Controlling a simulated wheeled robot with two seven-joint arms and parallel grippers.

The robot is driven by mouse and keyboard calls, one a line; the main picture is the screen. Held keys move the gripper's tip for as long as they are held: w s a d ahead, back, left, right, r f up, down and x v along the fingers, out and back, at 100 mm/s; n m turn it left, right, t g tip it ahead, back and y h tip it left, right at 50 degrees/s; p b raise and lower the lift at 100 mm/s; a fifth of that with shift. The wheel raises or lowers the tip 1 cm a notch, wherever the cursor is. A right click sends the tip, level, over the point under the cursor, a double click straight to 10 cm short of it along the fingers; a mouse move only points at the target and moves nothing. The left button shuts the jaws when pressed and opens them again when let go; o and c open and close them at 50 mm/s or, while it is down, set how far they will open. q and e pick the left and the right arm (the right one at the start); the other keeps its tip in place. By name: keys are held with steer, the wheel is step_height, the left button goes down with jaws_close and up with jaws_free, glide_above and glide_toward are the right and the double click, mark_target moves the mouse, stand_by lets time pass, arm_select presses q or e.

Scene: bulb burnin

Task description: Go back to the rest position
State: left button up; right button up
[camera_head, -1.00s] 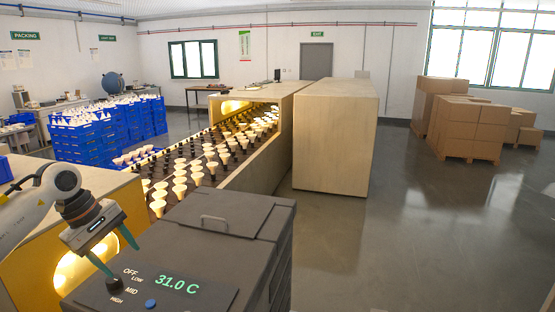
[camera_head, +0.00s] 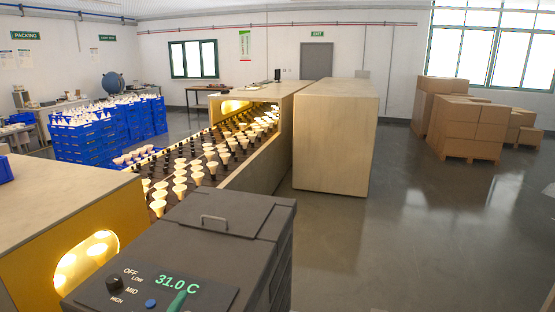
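The dark control box (camera_head: 215,240) stands at the front, with a lid handle on top and a sloped panel. Its round black knob (camera_head: 114,284) sits among the marks OFF, LOW, MID and HIGH; its pointer is too small to read surely. The display (camera_head: 176,284) reads 31.0 C in green. A blue button (camera_head: 151,303) is below it. My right gripper is not in view.
A yellow-sided oven tunnel (camera_head: 40,250) with a lit opening stands at the left. A conveyor of glowing bulbs (camera_head: 200,165) runs behind the box. Blue crates (camera_head: 85,140) stand at the back left, cartons (camera_head: 470,128) at the right. The floor at the right is clear.

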arm_select(q)
steer(key=s+a+f+n+g, duration=0.1)
steer(key=s+f+n+g, duration=0.3)
steer(key=s+f, duration=0.3)
steer(key=s+a+f+n+g+y, duration=0.1)
steer(key=s+f+n+g, duration=0.35)
steer(key=s, duration=0.55)
steer(key=s+a+f+n+g, duration=0.1)
steer(key=s+f+n+g, duration=0.35)
steer(key=s, duration=0.35)
step_height(320, 180, down, 33)
steer(key=s+m+g+b, duration=0.1)
steer(key=s+g+b, duration=0.1)
steer(key=b, duration=0.4)
steer(key=s+a+f+b, duration=0.1)
steer(key=s+f+b, duration=0.1)
steer(key=s+f, duration=0.6)
steer(key=s+a+f+g+b, duration=0.1)
steer(key=s+f+b, duration=0.1)
steer(key=s+f, duration=0.6)
step_height(320, 180, down, 4)
steer(key=shift+s+a+f, duration=0.1)
steer(key=shift+s+a, duration=0.05)
steer(key=shift+a, duration=0.2)
